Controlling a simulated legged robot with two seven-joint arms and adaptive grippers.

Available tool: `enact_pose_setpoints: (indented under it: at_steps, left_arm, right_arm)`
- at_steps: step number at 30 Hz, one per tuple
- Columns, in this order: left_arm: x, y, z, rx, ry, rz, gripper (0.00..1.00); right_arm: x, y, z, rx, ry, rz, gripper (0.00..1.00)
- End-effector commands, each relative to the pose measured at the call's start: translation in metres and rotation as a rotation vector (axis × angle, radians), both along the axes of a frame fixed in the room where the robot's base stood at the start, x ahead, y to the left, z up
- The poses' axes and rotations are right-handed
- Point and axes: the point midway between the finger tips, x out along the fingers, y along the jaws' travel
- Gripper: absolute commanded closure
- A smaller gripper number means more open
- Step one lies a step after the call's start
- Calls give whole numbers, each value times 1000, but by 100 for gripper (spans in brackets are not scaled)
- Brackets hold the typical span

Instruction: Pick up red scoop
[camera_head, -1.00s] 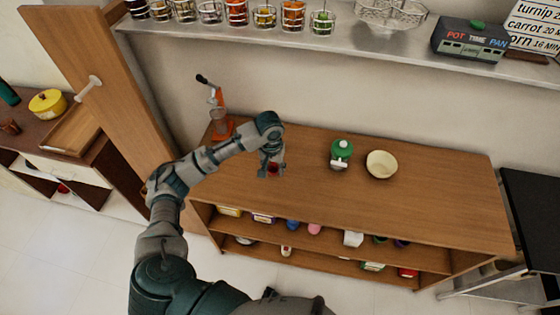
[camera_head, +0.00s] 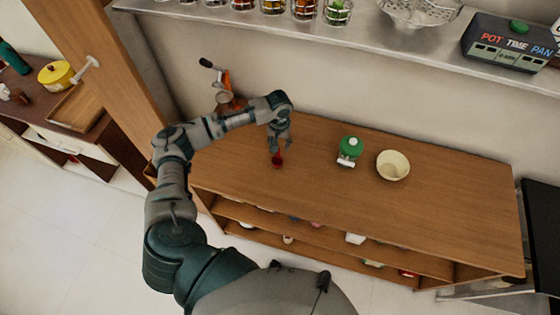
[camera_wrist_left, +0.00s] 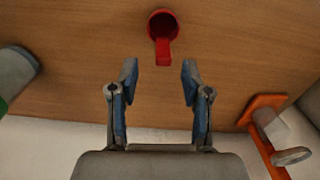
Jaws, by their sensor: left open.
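The red scoop (camera_head: 277,160) lies on the wooden counter (camera_head: 440,203), just below my left gripper (camera_head: 279,148) in the head view. In the left wrist view the red scoop (camera_wrist_left: 162,28) shows its round cup at the top and its short handle pointing down toward the gap between the fingers. My left gripper (camera_wrist_left: 160,75) is open and empty. Its two fingertips stand either side of the line of the handle, a little short of its end. I cannot tell the exact height above the counter. My right gripper is not in view.
A green-topped jar (camera_head: 349,151) and a cream bowl (camera_head: 393,165) stand to the right on the counter. An orange juicer (camera_head: 226,90) stands at the back left, near my arm. A metal shelf (camera_head: 350,35) with jars runs above. The counter's right part is clear.

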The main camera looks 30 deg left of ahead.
Motion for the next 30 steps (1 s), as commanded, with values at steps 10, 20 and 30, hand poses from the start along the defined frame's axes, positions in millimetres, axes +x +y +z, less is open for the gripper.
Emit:
enact_pose_setpoints:
  at_steps: [10,20,30]
  left_arm:
    - [2,-4,-42,2,3,0,52]
    - [1,-8,-55,4,-1,-1,52]
    - [2,-4,-56,1,0,0,100]
  right_arm:
    - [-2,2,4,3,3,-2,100]
    - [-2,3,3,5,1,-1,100]
    - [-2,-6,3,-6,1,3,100]
